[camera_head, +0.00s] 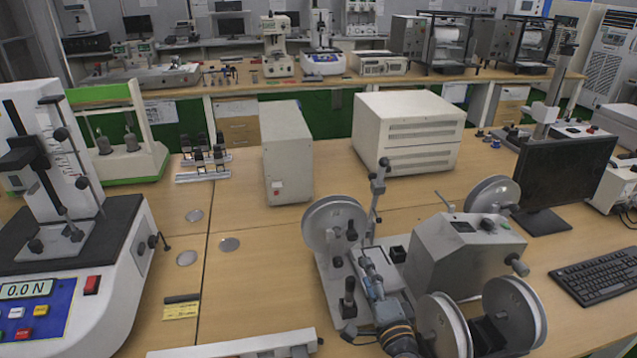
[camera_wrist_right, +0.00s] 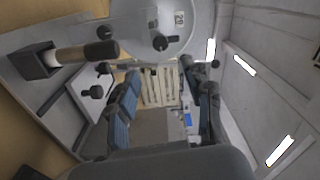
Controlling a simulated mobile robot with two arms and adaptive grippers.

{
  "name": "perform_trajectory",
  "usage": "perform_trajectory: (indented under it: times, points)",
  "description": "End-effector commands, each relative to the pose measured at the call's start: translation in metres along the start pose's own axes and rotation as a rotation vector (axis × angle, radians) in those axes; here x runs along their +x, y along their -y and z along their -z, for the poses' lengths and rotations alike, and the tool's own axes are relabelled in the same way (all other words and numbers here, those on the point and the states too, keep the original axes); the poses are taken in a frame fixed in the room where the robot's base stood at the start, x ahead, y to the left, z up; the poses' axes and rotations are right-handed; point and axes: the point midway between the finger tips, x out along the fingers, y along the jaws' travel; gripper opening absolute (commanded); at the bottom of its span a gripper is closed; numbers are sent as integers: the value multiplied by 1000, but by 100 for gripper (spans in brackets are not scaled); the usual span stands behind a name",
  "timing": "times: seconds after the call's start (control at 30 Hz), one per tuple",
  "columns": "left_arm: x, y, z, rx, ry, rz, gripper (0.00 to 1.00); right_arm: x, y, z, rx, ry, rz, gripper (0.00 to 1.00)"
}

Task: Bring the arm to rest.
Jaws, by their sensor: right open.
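My right gripper (camera_head: 369,268) comes up from the bottom of the head view, among the parts of a machine with several pale discs (camera_head: 335,222). In the right wrist view my right gripper (camera_wrist_right: 168,88) shows two dark fingers with blue pads, spread apart with nothing between them. A pale disc (camera_wrist_right: 172,22) of the machine stands just above the fingers there. I cannot tell whether the gripper touches the machine. My left gripper is not in view.
The machine's grey housing (camera_head: 462,255) stands right of my gripper, with a monitor (camera_head: 562,180) and keyboard (camera_head: 600,275) beyond. A force tester (camera_head: 75,240) stands at the left. A white box (camera_head: 408,130) and a narrow box (camera_head: 287,155) stand behind. Bare wooden tabletop (camera_head: 255,285) lies left of the machine.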

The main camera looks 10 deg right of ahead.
Motion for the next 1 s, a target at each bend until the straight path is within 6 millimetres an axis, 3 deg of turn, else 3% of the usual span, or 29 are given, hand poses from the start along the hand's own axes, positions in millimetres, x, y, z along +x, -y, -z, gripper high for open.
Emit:
perform_trajectory:
  times: [0.13, 0.23, 0.37, 0.47, 0.7, 1.0]
  points:
    - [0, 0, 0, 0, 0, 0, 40, -12, -5, -16, -111, 88, -40, 50]
    - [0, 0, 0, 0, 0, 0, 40, -37, -18, -38, -295, 232, -115, 50]
    - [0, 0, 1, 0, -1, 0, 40, -92, -48, -65, -601, 473, -259, 50]
    - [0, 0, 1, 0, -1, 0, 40, -138, -70, -71, -805, 639, -375, 50]
    - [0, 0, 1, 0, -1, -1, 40, -221, -98, -58, -1094, 895, -585, 50]
    - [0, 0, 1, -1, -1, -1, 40, -299, -104, -29, -1291, 1107, -788, 50]
